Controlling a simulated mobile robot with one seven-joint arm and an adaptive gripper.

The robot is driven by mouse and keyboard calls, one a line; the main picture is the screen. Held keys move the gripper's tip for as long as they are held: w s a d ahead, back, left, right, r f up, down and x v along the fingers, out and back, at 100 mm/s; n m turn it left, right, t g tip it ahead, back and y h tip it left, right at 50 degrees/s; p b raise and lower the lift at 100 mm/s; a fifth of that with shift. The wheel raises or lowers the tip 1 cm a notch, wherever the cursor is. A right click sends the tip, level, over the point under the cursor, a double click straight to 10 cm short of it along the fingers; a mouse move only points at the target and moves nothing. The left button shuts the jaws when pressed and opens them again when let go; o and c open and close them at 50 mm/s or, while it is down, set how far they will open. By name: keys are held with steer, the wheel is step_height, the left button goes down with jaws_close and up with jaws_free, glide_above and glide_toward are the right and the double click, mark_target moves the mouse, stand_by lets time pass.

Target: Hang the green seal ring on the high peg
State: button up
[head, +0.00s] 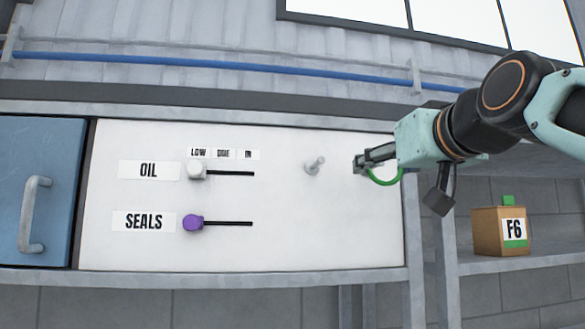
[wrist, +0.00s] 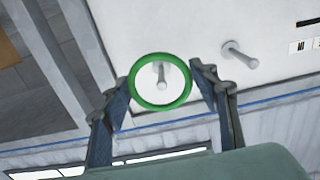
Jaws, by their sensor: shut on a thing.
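The green seal ring (head: 384,182) hangs at my gripper (head: 361,163) by the right part of the white panel. In the wrist view my gripper (wrist: 160,84) has a finger on each side of the ring (wrist: 160,107), shut on it across its width. A grey peg (wrist: 161,76) shows through the ring's opening; I cannot tell whether the ring is around it or just in front. This peg is hidden behind my gripper in the head view. A second peg (head: 315,165), also in the wrist view (wrist: 240,55), is bare. I cannot tell which peg is higher.
The white panel (head: 280,245) carries a white OIL slider knob (head: 197,170) and a purple SEALS knob (head: 193,223) at left. A blue door (head: 42,150) stands farther left. A box marked F6 (head: 487,232) sits on the right shelf. A blue pipe (head: 220,69) runs above.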

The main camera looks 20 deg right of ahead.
mark_target(366, 179)
steer(key=shift+p+x, duration=0.35)
steer(key=shift+x, duration=1.25)
steer(key=shift+w+d+f+b, duration=0.15)
steer(key=shift+w+f+b, duration=0.3)
steer(key=shift+w+f, duration=0.2)
steer(key=o, duration=0.9)
